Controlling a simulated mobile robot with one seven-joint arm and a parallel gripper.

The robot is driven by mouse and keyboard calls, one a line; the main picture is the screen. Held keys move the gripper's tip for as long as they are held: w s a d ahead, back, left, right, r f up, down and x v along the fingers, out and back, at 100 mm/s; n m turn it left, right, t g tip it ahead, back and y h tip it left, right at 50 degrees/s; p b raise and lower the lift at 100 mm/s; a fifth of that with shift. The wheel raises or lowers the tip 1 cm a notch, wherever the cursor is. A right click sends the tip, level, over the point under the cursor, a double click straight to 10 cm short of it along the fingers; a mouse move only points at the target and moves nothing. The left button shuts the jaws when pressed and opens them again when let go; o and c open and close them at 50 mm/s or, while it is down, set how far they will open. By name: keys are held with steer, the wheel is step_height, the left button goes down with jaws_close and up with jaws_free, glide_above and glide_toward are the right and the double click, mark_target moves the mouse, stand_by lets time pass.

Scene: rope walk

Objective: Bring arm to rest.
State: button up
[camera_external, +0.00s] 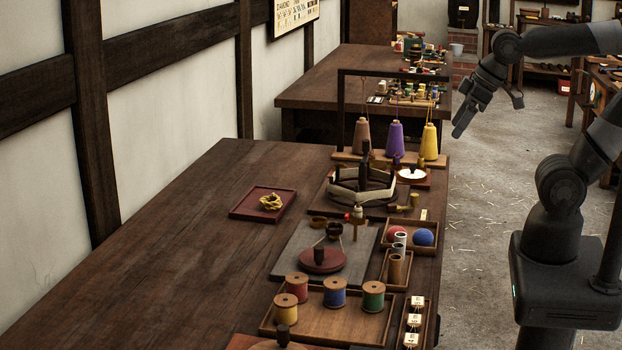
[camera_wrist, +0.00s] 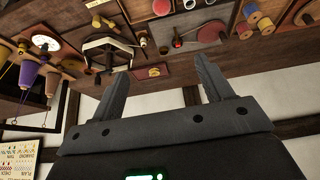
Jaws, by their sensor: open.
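My gripper (camera_external: 465,122) hangs in the air over the floor, just right of the workbench's right edge and near the yarn cones. It points downward in the external view and touches nothing. In the wrist view, its two fingers (camera_wrist: 160,82) are spread apart with nothing between them. My arm is bent at the right of the external view.
The workbench (camera_external: 180,230) holds a red tray (camera_external: 241,215) with a yellow coil, a wooden winder (camera_external: 362,190), cones on a stand (camera_external: 394,145) and a spool tray (camera_external: 325,319). A second table (camera_external: 310,90) stands behind.

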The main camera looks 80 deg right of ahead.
steer(key=shift+s+f, duration=0.25)
steer(key=shift+s, duration=0.2)
steer(key=shift+s+f, duration=0.2)
steer(key=shift+s, duration=0.25)
stand_by(0.7)
